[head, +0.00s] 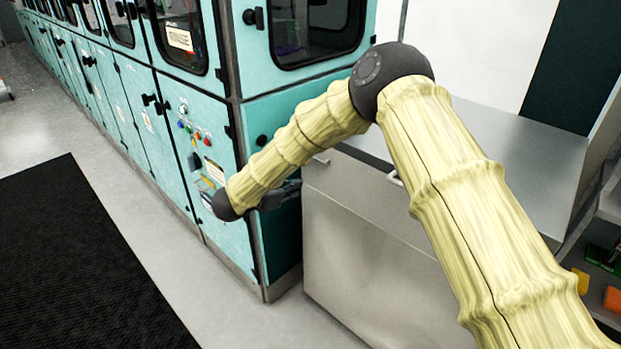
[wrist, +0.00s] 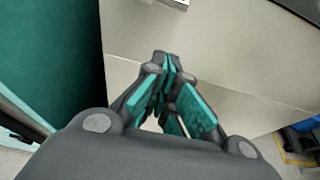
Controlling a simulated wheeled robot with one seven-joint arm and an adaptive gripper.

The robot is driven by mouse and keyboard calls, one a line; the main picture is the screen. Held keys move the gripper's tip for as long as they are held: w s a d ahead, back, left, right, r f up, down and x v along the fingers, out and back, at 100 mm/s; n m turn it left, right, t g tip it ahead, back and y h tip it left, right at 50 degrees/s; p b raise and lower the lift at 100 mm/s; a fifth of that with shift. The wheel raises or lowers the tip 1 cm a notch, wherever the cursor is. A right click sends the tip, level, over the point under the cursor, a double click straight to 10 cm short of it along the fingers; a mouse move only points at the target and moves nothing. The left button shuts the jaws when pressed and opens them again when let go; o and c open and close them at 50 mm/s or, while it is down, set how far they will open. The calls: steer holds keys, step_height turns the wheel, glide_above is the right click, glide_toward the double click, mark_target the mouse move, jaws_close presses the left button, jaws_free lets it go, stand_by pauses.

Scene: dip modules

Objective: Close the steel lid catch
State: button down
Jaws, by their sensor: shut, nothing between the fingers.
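The steel chest (head: 350,250) stands right of the teal machine, with a flat steel lid (head: 490,150) on top. A small metal fitting (head: 321,159) sits at the lid's left edge and a pale handle-like piece (head: 395,178) lies further right; I cannot tell which is the catch, or its state. My gripper (head: 292,187) is beside the chest's upper left corner, partly behind my arm. In the wrist view my gripper (wrist: 166,62) has its fingers together and empty, in front of the pale steel face (wrist: 230,50). A metal piece (wrist: 178,3) shows at the top edge.
The teal machine (head: 262,115) with buttons and door handles stands close on the left of my gripper. A black mat (head: 80,270) lies on the grey floor. Shelves with coloured items (head: 605,258) are at the right. The floor between mat and machine is clear.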

steer(key=w+d+p, duration=0.1)
steer(key=w+d, duration=0.1)
steer(key=w+d+p, duration=0.1)
steer(key=w+d, duration=0.1)
steer(key=w+d+p, duration=0.1)
steer(key=w+d, duration=0.1)
steer(key=shift+w+d+r, duration=0.25)
steer(key=shift+w+r, duration=0.05)
steer(key=shift+w, duration=0.1)
stand_by(0.4)
